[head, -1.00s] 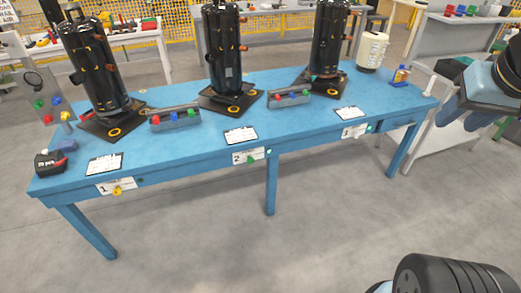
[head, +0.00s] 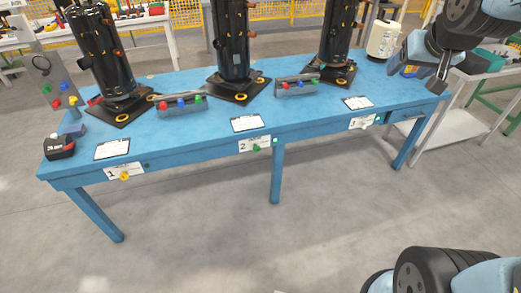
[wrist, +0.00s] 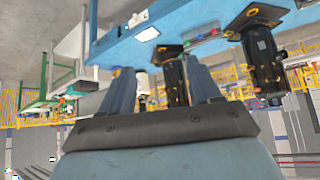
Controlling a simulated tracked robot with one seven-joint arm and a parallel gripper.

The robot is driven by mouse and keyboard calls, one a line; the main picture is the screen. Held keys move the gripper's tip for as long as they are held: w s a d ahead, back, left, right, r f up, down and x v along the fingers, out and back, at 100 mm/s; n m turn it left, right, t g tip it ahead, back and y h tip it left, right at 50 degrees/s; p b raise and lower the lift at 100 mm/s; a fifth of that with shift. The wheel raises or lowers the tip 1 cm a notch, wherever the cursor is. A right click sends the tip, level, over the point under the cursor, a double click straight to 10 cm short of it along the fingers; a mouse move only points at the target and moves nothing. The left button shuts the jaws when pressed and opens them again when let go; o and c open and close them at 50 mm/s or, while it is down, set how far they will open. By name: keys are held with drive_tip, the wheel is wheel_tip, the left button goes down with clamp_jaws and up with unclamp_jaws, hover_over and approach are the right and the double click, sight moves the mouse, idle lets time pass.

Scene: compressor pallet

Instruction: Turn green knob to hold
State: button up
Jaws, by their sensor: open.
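A yellow knob (head: 125,176) is at plate 1 on the left, and a pale knob (head: 366,125) is at the right plate. My gripper (head: 436,84) is above the right end of the table, well to the right of and higher than the green knob. In the wrist view its two fingers (wrist: 163,88) stand apart with nothing held between them.
The blue table (head: 195,145) carries several black compressors (head: 232,45) on dark bases, button boxes (head: 181,104) and white cards. A cream canister (head: 383,38) stands at the back right near my arm. The floor (head: 200,215) before the table is clear.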

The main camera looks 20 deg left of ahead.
drive_tip(key=w+a+f+n+t+y, duration=0.1)
drive_tip(key=w+a+f, duration=0.4)
drive_tip(key=w, duration=0.3)
drive_tip(key=w+a+f+t+y, duration=0.1)
drive_tip(key=w+a+f, duration=0.45)
drive_tip(key=w, duration=0.25)
drive_tip(key=w+a+f+n+t+y, duration=0.1)
drive_tip(key=w+a+f, duration=0.2)
drive_tip(key=a+f, duration=0.35)
drive_tip(key=w+a+f+n+t+y, duration=0.1)
drive_tip(key=w+a+f, duration=0.2)
drive_tip(key=a+f, duration=0.4)
drive_tip(key=n+t+y, duration=0.2)
drive_tip(key=t+y, duration=0.2)
approach(257, 150)
drive_tip(key=x, duration=0.8)
drive_tip(key=shift+w+r, duration=0.1)
drive_tip(key=shift+w, duration=0.15)
drive_tip(key=shift+c, duration=0.2)
